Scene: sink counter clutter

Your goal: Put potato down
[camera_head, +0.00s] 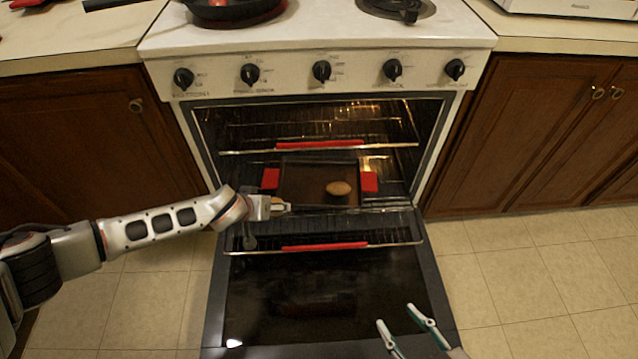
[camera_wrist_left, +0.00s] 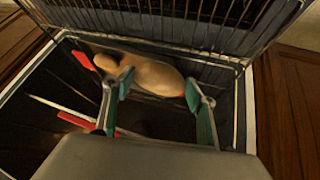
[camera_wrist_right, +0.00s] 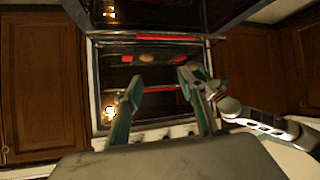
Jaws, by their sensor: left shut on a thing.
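My left gripper (camera_head: 285,207) reaches into the open oven at the front left of a dark tray (camera_head: 305,182) with red end grips. It is shut on a tan potato (camera_wrist_left: 155,76), which spans its fingers in the left wrist view; the head view mostly hides it. Another potato (camera_head: 339,188) lies on the tray, right of the left gripper. Whether the held potato touches the tray cannot be told. My right gripper (camera_head: 396,315) is open and empty above the front of the lowered oven door; its fingers also stand apart in the right wrist view (camera_wrist_right: 160,78).
The oven door (camera_head: 320,290) is folded down. An upper rack (camera_head: 350,147) with a red front strip hangs above the tray, and a lower rack (camera_head: 325,245) juts out in front. Cabinets (camera_head: 535,140) flank the stove. The tiled floor at right is clear.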

